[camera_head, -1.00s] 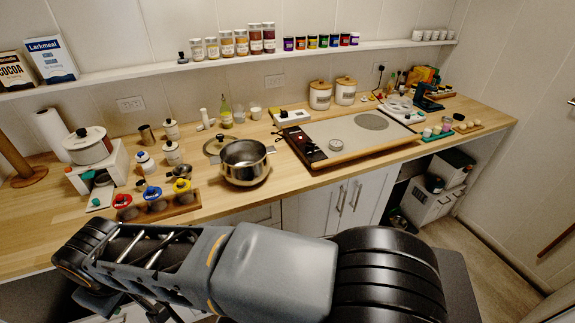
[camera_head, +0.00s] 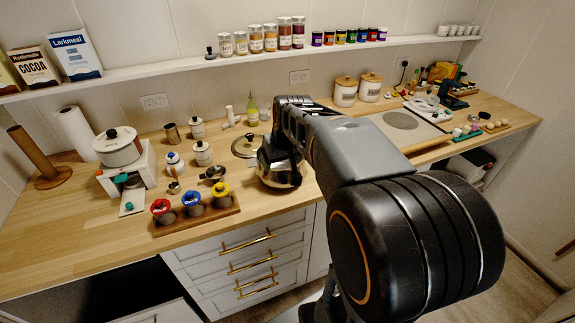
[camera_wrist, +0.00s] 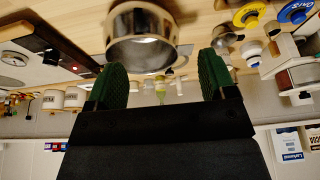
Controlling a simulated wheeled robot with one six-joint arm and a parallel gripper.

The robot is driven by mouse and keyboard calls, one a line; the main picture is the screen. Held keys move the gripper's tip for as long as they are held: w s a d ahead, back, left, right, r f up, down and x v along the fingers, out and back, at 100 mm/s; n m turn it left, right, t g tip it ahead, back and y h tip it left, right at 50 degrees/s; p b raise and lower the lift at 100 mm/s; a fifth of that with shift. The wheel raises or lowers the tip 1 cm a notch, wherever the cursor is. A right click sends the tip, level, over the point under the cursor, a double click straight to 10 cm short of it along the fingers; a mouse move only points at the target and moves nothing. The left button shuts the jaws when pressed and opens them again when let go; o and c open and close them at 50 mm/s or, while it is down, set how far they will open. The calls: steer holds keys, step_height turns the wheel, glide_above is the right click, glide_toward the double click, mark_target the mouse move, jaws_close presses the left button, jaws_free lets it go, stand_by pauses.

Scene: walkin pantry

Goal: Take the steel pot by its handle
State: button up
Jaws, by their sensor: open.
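The steel pot (camera_head: 277,178) stands near the counter's front edge in the head view, its upper part hidden behind my arm. In the wrist view, which is upside down, the shiny steel pot (camera_wrist: 141,54) shows at the top, just beyond my fingers. In the head view my arm reaches over the pot and hides the fingertips.
A lid (camera_head: 244,147) lies behind the pot. A hob (camera_head: 412,131) is to the right, and a shelf (camera_head: 150,68) runs behind. Bare counter (camera_head: 85,228) lies at the front left.

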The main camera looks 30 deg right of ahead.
steer(key=w+d+m+p, duration=0.1)
steer(key=w+d, duration=0.3)
steer(key=d, duration=0.4)
steer(key=w+d+p, duration=0.1)
steer(key=w+d, duration=0.2)
steer(key=d, duration=0.4)
steer(key=shift+h, duration=0.3)
steer(key=shift+w+d+p+x, duration=0.1)
steer(key=shift+p+x, duration=0.35)
steer(key=shift+x, duration=1.85)
steer(key=shift+w+d+p+x, duration=0.15)
steer(key=shift+p+x, duration=0.25)
steer(key=shift+x, duration=1.9)
steer(key=shift+w+d+p+x, duration=0.1)
steer(key=shift+p+x, duration=0.35)
steer(key=shift+x, duration=1.85)
steer(key=shift+r, duration=0.15)
jaws_close()
steer(key=shift+r, duration=0.1)
